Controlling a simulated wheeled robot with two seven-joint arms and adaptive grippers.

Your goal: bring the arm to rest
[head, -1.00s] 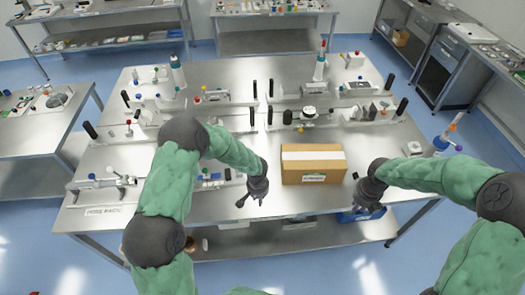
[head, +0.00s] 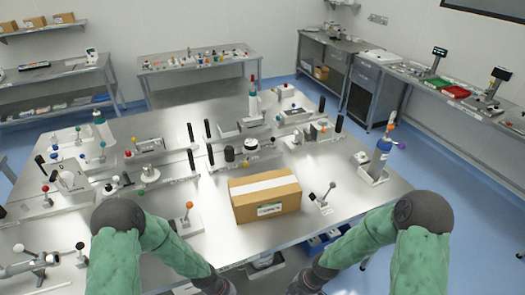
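My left gripper (head: 222,288) is at the bottom of the head view, in front of the table's near edge and below the cardboard box. My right gripper (head: 300,287) is also at the bottom edge, to the right of it. Both are dark, small and partly cut off by the frame, so their fingers are not clear. No object shows in either. My green arms come in from the lower left and lower right, bent downward.
A closed cardboard box (head: 264,196) with a white strip sits on the steel table (head: 330,160) near its front edge. A lever fixture (head: 323,197) stands right of it, and a blue bottle (head: 380,155) farther right. Several fixtures fill the table. Blue floor (head: 465,235) lies open at right.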

